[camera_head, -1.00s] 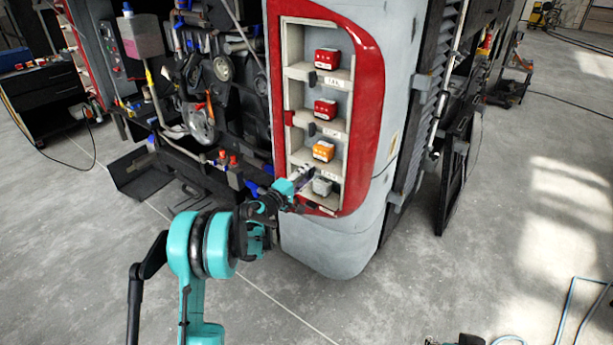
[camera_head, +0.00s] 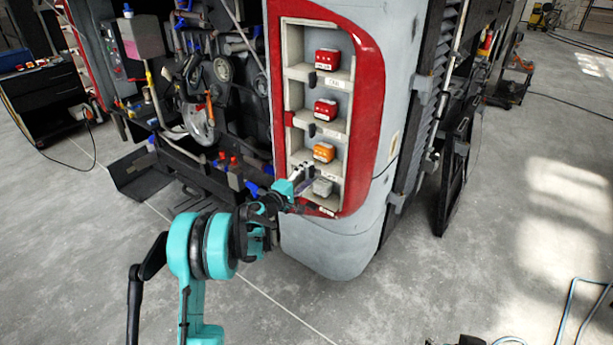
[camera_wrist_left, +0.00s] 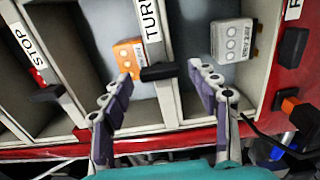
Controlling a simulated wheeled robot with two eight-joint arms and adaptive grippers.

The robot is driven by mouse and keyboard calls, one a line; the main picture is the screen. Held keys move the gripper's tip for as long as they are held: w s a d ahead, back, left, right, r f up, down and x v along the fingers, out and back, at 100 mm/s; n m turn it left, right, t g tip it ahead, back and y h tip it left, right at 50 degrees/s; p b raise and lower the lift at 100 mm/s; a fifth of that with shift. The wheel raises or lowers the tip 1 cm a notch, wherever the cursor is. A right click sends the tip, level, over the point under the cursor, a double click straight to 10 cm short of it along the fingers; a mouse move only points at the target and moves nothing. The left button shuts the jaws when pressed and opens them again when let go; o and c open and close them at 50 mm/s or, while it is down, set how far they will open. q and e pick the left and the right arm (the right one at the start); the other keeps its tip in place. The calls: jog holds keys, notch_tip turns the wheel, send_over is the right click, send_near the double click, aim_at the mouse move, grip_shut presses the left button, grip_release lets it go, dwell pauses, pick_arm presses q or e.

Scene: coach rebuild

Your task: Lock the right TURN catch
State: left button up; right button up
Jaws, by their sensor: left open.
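The TURN catch (camera_wrist_left: 158,72) is a small black bar at the end of the divider with the TURN label (camera_wrist_left: 149,20), in the left wrist view. My left gripper (camera_wrist_left: 158,84) is open and empty, with its fingers on either side of the catch and apart from each other. Whether either finger touches it I cannot tell. The orange lamp module (camera_wrist_left: 127,56) sits in the bay left of that divider. In the head view my left gripper (camera_head: 303,178) is at the lower bays and covers the TURN catch.
The grey module (camera_wrist_left: 231,40) sits in the bay right of the TURN divider. The STOP catch (camera_wrist_left: 47,93) and another black catch (camera_wrist_left: 293,46) flank it. In the head view, red modules (camera_head: 327,62) fill upper bays inside the red lamp frame (camera_head: 368,90).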

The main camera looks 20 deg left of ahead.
pick_arm(q)
jog(key=v, duration=1.2)
jog(key=shift+d+r, duration=0.1)
jog(key=s+d+r+m+g, duration=0.3)
jog(key=s+d+m+g, duration=0.35)
jog(key=s+d, duration=0.6)
jog(key=s+f+m+g+y, duration=0.1)
jog(key=s+f+m+y, duration=0.1)
jog(key=s, duration=0.9)
jog(key=s+a+f+m+g+y, duration=0.1)
jog(key=s+m+y, duration=0.3)
jog(key=s, duration=0.7)
jog(key=shift+s+a+f+m+g, duration=0.25)
jog(key=shift+f+m+g, duration=0.4)
jog(key=shift+m+g, duration=0.15)
